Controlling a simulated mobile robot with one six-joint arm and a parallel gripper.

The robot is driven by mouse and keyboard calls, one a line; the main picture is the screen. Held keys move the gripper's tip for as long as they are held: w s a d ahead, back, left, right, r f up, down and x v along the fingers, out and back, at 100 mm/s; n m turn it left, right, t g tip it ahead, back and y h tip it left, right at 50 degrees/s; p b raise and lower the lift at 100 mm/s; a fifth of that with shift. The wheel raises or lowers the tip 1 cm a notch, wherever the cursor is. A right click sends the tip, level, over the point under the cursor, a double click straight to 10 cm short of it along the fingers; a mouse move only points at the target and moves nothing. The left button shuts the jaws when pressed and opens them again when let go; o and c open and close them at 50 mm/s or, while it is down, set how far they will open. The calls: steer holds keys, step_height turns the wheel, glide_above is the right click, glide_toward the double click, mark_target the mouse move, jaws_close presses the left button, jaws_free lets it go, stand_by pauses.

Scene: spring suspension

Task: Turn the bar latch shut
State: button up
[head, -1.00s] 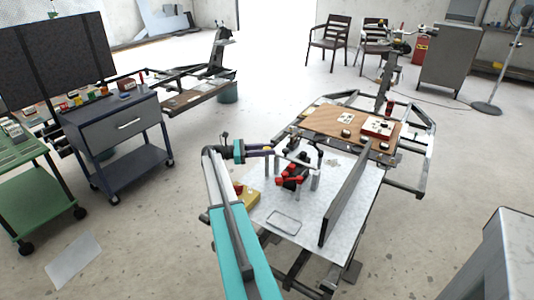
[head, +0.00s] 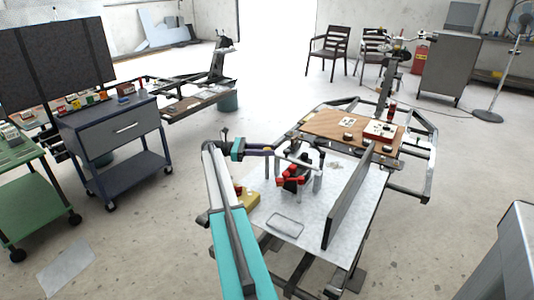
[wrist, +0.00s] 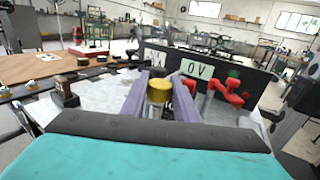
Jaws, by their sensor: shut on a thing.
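My gripper (head: 270,150) reaches in from the left over the white work plate. In the wrist view its two purple fingers (wrist: 159,95) are closed on either side of a gold, round-topped knob (wrist: 158,88). A thin pale bar (head: 297,160) lies near the fingertips in the head view, above short grey posts; it appears to be the bar latch. Its far end and its catch are too small to tell.
A dark upright panel (head: 345,205) stands on the plate's right side. A wooden board (head: 330,125) with small parts lies behind. The plate's front is mostly clear.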

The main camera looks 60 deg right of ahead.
steer(key=shift+s, duration=0.1)
steer(key=o, duration=1.1)
steer(key=shift+c, duration=0.2)
steer(key=shift+a, duration=0.1)
